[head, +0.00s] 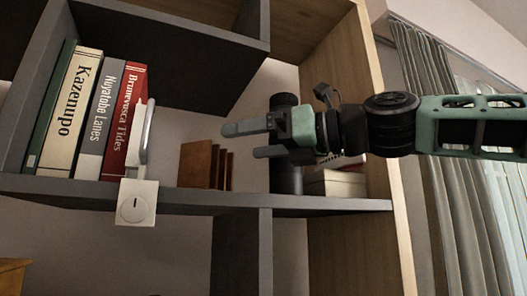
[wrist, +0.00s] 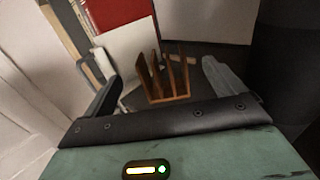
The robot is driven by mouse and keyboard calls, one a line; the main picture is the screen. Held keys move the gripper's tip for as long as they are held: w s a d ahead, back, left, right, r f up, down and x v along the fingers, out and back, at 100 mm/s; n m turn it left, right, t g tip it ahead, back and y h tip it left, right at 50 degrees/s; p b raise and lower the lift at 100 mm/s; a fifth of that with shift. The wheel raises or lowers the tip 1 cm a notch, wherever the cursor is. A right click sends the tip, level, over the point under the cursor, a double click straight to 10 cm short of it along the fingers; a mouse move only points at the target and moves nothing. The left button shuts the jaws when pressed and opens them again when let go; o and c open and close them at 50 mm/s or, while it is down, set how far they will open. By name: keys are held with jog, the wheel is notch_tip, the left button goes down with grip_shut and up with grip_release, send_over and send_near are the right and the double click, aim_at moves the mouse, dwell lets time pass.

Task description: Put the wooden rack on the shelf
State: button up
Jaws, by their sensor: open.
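The wooden rack (head: 205,166) is a small brown slotted piece standing upright on the grey shelf (head: 330,203), right of the books. In the wrist view the rack (wrist: 165,82) shows its several upright slats, between and beyond my fingertips. My gripper (head: 247,140) is open and empty. In the head view it reaches in from the right, its fingers pointing left, above and to the right of the rack. No contact with the rack is visible.
Several upright books (head: 122,118) stand on the left, with a white bookend (head: 146,140) beside them. A dark cylinder (head: 287,175) stands behind my gripper, next to a white box (head: 337,182). A white dial plate (head: 136,203) sits at the shelf's front edge. A wooden side panel (head: 372,220) bounds the right.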

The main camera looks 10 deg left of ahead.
jog(key=shift+s+d, duration=0.2)
jog(key=shift+d, duration=0.45)
